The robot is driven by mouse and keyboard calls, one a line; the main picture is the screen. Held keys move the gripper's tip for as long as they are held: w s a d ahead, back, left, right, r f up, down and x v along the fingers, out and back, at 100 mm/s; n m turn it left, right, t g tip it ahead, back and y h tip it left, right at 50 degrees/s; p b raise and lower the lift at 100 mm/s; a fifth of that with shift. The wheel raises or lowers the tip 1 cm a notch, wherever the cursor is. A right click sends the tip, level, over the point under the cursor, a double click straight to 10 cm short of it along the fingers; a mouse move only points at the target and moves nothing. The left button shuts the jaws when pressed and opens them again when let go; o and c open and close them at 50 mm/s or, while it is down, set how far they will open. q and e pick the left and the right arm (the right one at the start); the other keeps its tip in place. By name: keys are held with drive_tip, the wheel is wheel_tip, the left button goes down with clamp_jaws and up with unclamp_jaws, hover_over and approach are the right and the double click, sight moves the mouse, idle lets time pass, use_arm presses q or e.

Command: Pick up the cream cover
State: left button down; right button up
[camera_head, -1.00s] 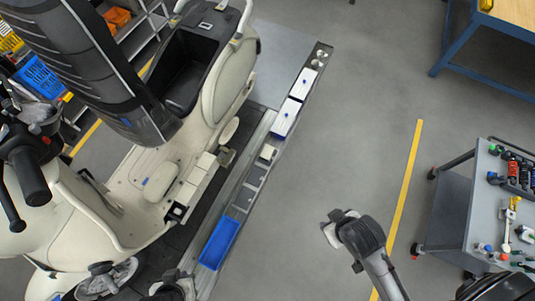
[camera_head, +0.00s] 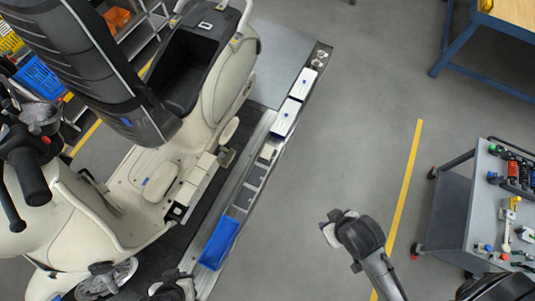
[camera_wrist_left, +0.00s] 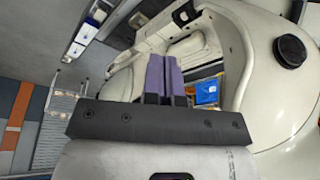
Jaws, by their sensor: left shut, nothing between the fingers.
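A cream oval panel (camera_head: 160,182) lies on the scooter's floorboard, and it also shows in the left wrist view (camera_wrist_left: 187,47). I cannot tell for sure that it is the cream cover. My left gripper (camera_head: 178,278) is at the bottom edge of the head view, beside the scooter's front end. In the left wrist view its purple fingers (camera_wrist_left: 164,72) are together and empty, over the scooter's floorboard area. My right gripper (camera_head: 331,219) hangs over the grey floor, far from the scooter; its finger opening is not clear.
The cream scooter (camera_head: 232,85) stands along a slatted strip with a blue tray (camera_head: 219,243) and white boxes (camera_head: 286,117). A grey tool cart (camera_head: 445,205) and a blue-legged bench (camera_head: 480,45) stand at the right. The floor between is clear.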

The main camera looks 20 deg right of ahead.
use_arm(q)
drive_tip(key=shift+d, duration=0.1)
drive_tip(key=shift+c, duration=2)
unclamp_jaws()
drive_tip(key=shift+a, duration=0.2)
drive_tip(key=o, duration=0.4)
drive_tip(key=shift+d, duration=0.15)
drive_tip(key=shift+d, duration=0.1)
